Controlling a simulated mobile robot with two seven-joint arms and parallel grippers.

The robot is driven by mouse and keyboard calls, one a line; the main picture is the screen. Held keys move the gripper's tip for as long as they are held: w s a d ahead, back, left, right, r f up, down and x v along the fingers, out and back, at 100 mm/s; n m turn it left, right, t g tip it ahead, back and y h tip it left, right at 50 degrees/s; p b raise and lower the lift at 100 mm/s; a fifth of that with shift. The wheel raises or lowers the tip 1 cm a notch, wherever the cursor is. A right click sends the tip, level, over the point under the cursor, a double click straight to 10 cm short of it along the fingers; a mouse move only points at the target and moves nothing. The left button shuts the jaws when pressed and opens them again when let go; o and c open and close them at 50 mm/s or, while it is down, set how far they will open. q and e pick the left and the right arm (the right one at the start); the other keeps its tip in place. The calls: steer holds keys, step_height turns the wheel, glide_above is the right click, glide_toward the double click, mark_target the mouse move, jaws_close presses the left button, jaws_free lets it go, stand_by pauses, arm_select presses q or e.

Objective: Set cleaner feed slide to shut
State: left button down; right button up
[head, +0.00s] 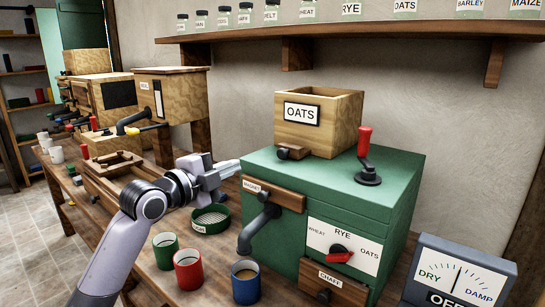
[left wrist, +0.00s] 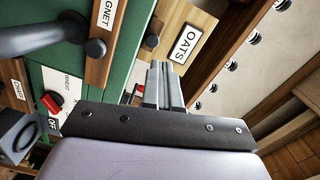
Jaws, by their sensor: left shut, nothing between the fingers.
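The cleaner is a green box (head: 300,185), also in the left wrist view (left wrist: 128,50). A wooden hopper labelled OATS (head: 345,118) stands on it; it shows in the left wrist view too (left wrist: 172,22). A small wooden slide with a dark knob (head: 292,152) sits at the hopper's base, and the knob shows in the left wrist view (left wrist: 151,41). I cannot tell the slide's setting. My left gripper (head: 232,167) is shut and empty, left of the cleaner and apart from the slide; its fingers show in the left wrist view (left wrist: 165,84). My right gripper is out of view.
A red-handled lever (head: 365,150) stands on the cleaner's top. Its front has a magnet drawer (head: 288,197), a grey spout (head: 258,228), a red grain dial (head: 339,253) and a chaff drawer (head: 330,283). Green, red and blue cups (head: 188,270) and a sieve (head: 211,219) stand below my arm.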

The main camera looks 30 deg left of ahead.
arm_select(q)
steer(key=s+d+m, duration=0.1)
steer(key=m, duration=0.2)
steer(key=p, duration=0.4)
glide_toward(280, 150)
steer(key=shift+h, duration=0.3)
steer(key=w, duration=0.4)
steer(key=w+f, duration=0.1)
steer(key=w, duration=0.1)
steer(key=shift+w+d, duration=0.25)
steer(key=shift+w, duration=0.15)
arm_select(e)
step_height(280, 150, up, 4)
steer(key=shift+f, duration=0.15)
arm_select(q)
steer(key=shift+w+d+f+b, duration=0.15)
steer(key=shift+w+b, duration=0.75)
steer(key=shift+b, duration=0.2)
steer(key=shift+w+b, duration=0.4)
steer(key=shift+b, duration=0.1)
steer(key=shift+r, duration=0.5)
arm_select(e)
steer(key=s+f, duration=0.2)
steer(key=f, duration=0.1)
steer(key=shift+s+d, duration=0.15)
